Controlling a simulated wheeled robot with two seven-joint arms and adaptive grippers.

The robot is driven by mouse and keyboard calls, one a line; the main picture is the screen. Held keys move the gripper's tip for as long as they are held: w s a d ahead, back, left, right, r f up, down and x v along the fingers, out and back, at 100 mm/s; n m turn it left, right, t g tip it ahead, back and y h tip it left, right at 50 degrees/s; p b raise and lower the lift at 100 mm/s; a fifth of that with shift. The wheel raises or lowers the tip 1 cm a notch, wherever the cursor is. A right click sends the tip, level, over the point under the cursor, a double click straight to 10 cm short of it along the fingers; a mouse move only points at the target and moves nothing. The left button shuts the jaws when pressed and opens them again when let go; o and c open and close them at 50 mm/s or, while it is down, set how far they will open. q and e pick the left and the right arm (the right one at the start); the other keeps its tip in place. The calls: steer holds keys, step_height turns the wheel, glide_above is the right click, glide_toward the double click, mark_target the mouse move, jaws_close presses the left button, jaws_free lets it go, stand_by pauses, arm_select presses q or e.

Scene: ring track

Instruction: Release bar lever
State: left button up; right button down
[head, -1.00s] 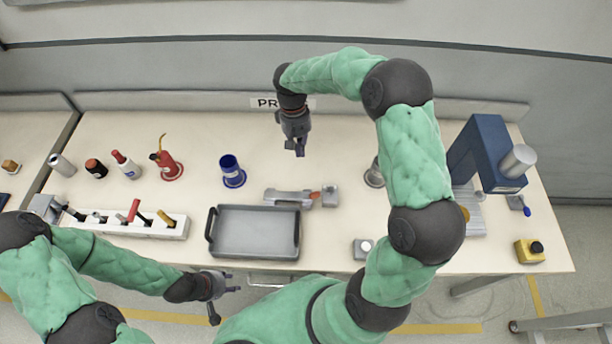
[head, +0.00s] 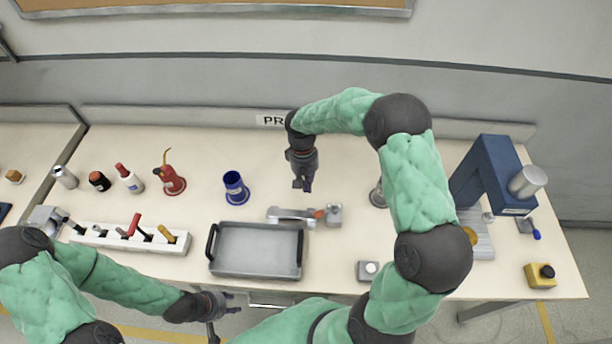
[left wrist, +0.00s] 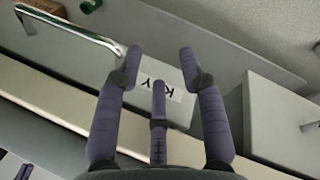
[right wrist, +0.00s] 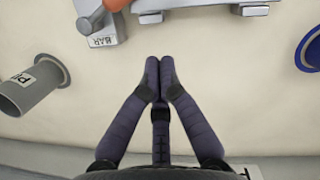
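The bar lever (head: 290,215) is a grey clamp-like bar with an orange-red tip, lying behind the tray. A grey block (head: 334,215) stands at its right end; in the right wrist view this block (right wrist: 100,30) is marked BAR, with the orange tip (right wrist: 116,4) beside it. My right gripper (head: 303,187) hangs behind the lever, apart from it. In the right wrist view its fingertips (right wrist: 160,65) are together, with nothing between them. My left gripper (head: 230,304) is open and empty at the table's front edge; its spread fingers (left wrist: 160,58) show in the left wrist view.
A grey tray (head: 256,250) lies in front of the lever. A blue cup (head: 236,188) stands left of my right gripper, and a grey cup (head: 377,195) right of it. A small button box (head: 368,271) is near the front edge. A blue press (head: 487,170) stands at the right.

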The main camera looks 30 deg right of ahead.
steer(key=shift+x, duration=1.05)
steer(key=s, duration=0.3)
steer(key=shift+a+f, duration=0.15)
steer(key=shift+a, duration=0.05)
steer(key=shift+s+f+b, duration=0.15)
steer(key=shift+s+b, duration=0.15)
steer(key=shift+s, duration=0.1)
